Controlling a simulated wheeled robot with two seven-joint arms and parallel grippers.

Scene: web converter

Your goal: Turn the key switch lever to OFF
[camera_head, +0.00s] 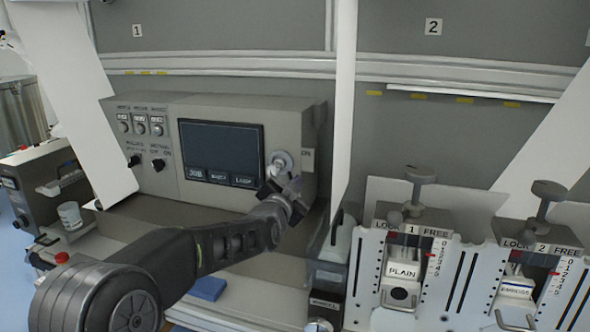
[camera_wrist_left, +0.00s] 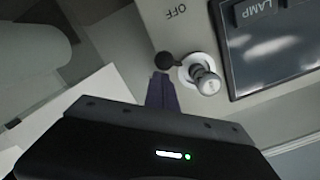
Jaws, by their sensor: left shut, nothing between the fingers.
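The key switch (camera_head: 280,163) is a round silver fitting on the grey control box, right of its dark screen. In the left wrist view the key switch (camera_wrist_left: 200,72) shows its silver barrel and ring. A dark round knob (camera_wrist_left: 165,61) sits beside it; I cannot tell for sure that it is the lever's end. An OFF label (camera_wrist_left: 176,12) is on the panel near the switch. My left gripper (camera_head: 284,188) is just below the switch, shut and empty. Its fingertips (camera_wrist_left: 162,90) are close to the dark knob; contact is unclear. My right gripper is out of view.
The control box (camera_head: 250,108) carries a screen (camera_head: 222,150), several dials and two black selector knobs at left. To the right stand slotted plates with clamp units (camera_head: 404,232). A white post (camera_head: 343,110) rises just right of the box. A blue block (camera_head: 207,288) lies below my arm.

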